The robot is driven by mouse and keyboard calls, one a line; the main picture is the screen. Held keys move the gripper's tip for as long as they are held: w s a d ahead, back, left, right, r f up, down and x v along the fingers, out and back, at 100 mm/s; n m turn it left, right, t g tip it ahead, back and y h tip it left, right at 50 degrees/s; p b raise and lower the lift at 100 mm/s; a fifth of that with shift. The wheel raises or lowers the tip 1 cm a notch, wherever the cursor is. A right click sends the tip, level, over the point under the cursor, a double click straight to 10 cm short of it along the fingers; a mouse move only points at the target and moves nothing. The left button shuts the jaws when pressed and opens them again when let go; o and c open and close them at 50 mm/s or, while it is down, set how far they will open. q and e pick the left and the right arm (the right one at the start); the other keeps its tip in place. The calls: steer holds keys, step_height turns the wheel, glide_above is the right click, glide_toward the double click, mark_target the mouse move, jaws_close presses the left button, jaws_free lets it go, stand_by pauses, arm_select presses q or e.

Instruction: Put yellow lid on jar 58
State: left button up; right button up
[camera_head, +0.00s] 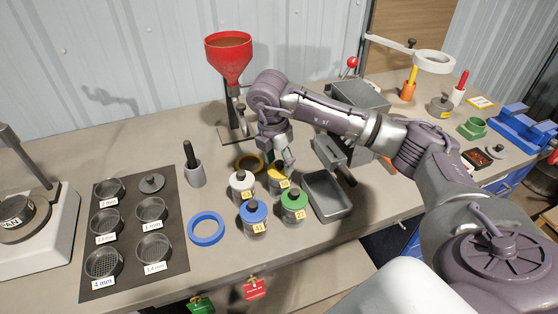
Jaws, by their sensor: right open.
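Yellow lid (275,171) sits at the top of the rear right jar, jar 58 (284,184), whose small label is hard to read. My right gripper (286,162) is open, just above and against the lid in the picture; it hides part of the lid, and I cannot tell whether they touch. I cannot tell whether the lid is fully seated. My left gripper is not in view.
White-lidded (241,178), blue-lidded (253,211) and green-lidded (294,198) jars stand close by. A grey tray (328,208) is right; a red funnel (229,58) stands behind.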

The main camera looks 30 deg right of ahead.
mark_target(275, 174)
step_height(275, 174, up, 12)
steer(key=a, duration=0.1)
steer(key=shift+s+a+f, duration=0.2)
steer(key=shift+s+a, duration=0.05)
steer(key=shift+a, duration=0.1)
